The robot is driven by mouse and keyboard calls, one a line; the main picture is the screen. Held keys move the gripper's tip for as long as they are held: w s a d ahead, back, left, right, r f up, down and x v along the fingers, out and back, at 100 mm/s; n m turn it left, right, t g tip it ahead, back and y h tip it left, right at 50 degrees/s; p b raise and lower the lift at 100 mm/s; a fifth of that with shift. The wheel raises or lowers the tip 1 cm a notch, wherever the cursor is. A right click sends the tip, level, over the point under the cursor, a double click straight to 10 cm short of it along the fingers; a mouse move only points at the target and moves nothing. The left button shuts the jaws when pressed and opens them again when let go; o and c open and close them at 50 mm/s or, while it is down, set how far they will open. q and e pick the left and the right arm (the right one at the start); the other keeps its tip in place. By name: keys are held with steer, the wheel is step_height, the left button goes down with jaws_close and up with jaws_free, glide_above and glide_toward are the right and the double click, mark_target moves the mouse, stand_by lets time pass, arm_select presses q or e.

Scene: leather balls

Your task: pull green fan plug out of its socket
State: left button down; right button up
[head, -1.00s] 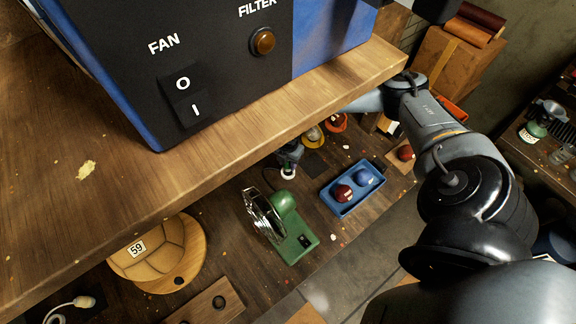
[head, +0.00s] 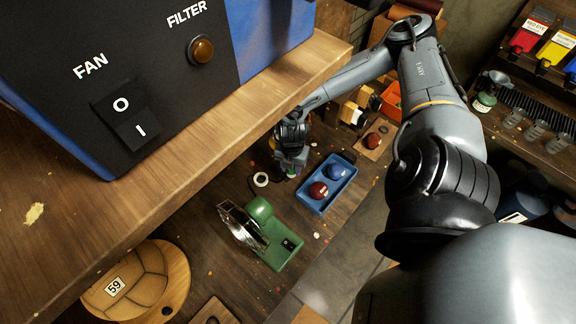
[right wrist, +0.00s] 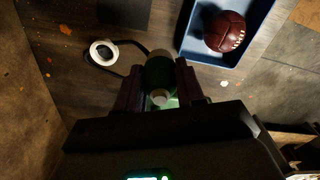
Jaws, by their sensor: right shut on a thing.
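My right gripper (head: 292,170) is low over the workbench, between the white ring-shaped socket (head: 261,179) and the blue tray. In the right wrist view its fingers (right wrist: 160,92) are shut on the green plug (right wrist: 160,72), which has a pale end. The white socket (right wrist: 103,52) lies to the left, clearly apart from the plug. A dark cord curves beside the socket towards the plug. The green fan (head: 272,238) with its metal cage stands in front of the socket in the head view. My left gripper is not in view.
A wooden shelf (head: 190,150) with a black and blue control box overhangs at left. A tan ball panel (head: 130,290) lies at lower left.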

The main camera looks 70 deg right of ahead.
mark_target(291, 173)
steer(key=shift+f+b, duration=0.6)
steer(key=shift+f, duration=0.55)
steer(key=shift+f+b, duration=0.6)
steer(key=shift+f, duration=0.5)
steer(key=shift+d, duration=0.1)
